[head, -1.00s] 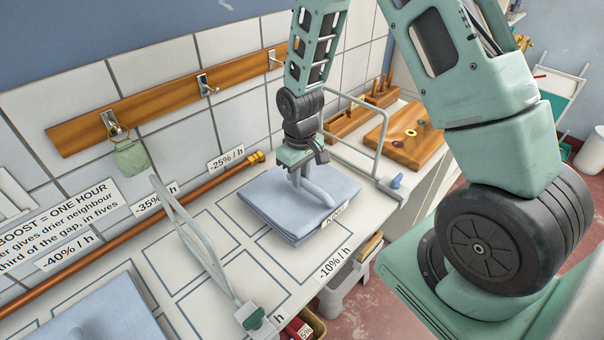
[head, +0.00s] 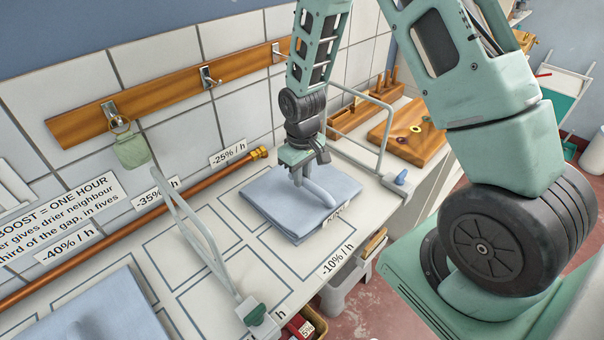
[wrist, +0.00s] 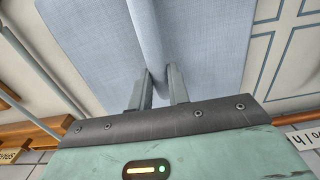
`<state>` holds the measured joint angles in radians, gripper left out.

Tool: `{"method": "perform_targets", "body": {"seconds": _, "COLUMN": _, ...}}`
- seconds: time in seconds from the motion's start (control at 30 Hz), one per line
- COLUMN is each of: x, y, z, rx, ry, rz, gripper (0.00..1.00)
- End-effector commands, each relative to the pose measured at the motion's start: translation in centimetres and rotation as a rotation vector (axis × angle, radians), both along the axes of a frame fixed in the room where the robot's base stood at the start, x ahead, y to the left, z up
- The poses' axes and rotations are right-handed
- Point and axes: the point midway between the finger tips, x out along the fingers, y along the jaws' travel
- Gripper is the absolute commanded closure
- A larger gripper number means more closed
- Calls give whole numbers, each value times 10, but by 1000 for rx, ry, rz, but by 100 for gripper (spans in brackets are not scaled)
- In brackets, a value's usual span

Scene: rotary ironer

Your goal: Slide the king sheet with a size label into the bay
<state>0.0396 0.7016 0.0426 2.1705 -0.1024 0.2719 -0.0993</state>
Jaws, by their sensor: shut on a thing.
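A folded pale blue sheet (head: 262,203) lies on the white counter, in the middle of the head view. A small white label (head: 338,214) shows at its front right edge, its writing too small to read. My gripper (head: 297,182) points down onto the sheet and is shut on its raised ridge. In the wrist view the two fingers (wrist: 159,88) pinch that ridge, and the sheet (wrist: 95,45) spreads out to both sides. Dark outlined bays (head: 205,290) are drawn on the counter; the sheet covers part of them.
A grey wire frame (head: 190,225) stands left of the sheet, and another (head: 384,130) stands behind it to the right. A second blue folded cloth (head: 105,310) lies at lower left. A copper pipe (head: 120,232) runs along the wall. Outlined counter is bare between the left frame and the sheet.

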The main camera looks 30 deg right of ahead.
Motion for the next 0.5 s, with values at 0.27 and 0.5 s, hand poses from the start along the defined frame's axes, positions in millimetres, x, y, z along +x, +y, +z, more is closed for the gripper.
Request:
{"method": "perform_targets", "body": {"seconds": 0.27, "x": 0, "y": 0, "z": 0, "rx": 0, "ry": -1, "rz": 0, "gripper": 57}}
{"method": "perform_targets", "body": {"seconds": 0.5, "x": 1, "y": 0, "z": 5, "rx": 0, "ry": -2, "rz": 0, "gripper": 57}}
